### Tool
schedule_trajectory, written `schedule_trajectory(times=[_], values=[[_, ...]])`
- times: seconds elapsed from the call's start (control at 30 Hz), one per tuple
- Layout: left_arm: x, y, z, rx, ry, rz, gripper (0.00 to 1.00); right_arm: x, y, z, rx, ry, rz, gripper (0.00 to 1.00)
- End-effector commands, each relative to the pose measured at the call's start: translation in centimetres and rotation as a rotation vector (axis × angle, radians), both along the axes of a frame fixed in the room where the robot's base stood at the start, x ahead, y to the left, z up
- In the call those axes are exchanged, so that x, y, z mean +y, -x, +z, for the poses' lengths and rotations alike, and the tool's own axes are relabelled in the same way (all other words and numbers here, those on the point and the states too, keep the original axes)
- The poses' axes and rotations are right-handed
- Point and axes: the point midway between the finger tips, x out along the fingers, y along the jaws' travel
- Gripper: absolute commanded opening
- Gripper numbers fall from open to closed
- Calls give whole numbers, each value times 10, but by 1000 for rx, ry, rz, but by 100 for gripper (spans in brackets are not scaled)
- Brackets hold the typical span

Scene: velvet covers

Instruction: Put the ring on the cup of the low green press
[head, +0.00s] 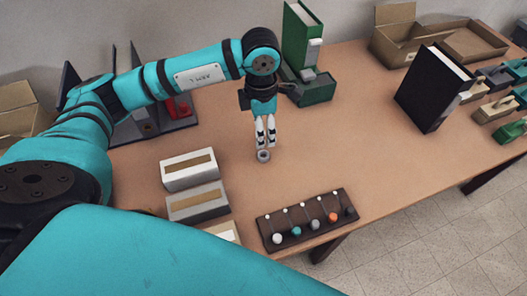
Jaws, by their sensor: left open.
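A small grey ring (263,156) shows at the middle of the table. My left gripper (265,144) points down with its pale fingers apart, its tips right above the ring or at its far rim; I cannot tell if they touch it. Another, low green piece (510,130) is at the right edge, cut off by the frame; I cannot make out a cup on either. My right gripper is not in view.
A dark rack with coloured knobs (309,220) lies at the front. White (188,170) and grey (198,203) boxes stand left of it. A black upright block (434,90) and open cardboard boxes (395,38) are at right. The table between ring and black block is clear.

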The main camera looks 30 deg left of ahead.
Motion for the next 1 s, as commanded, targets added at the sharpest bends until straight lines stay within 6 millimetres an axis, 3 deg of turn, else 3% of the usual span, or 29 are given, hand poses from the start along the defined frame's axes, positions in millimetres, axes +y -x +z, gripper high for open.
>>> schedule_trajectory(times=[0.2, 0.47, 0.7, 1.0], values=[[-1, 0, -40, 4, 1, 1, 59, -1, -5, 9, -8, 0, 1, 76], [-1, 0, -58, 4, 1, 0, 59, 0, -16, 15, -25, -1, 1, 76], [-4, 0, -93, 4, 1, 1, 59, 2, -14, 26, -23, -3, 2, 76], [-4, -1, -104, 0, 1, -1, 59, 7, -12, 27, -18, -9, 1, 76]])
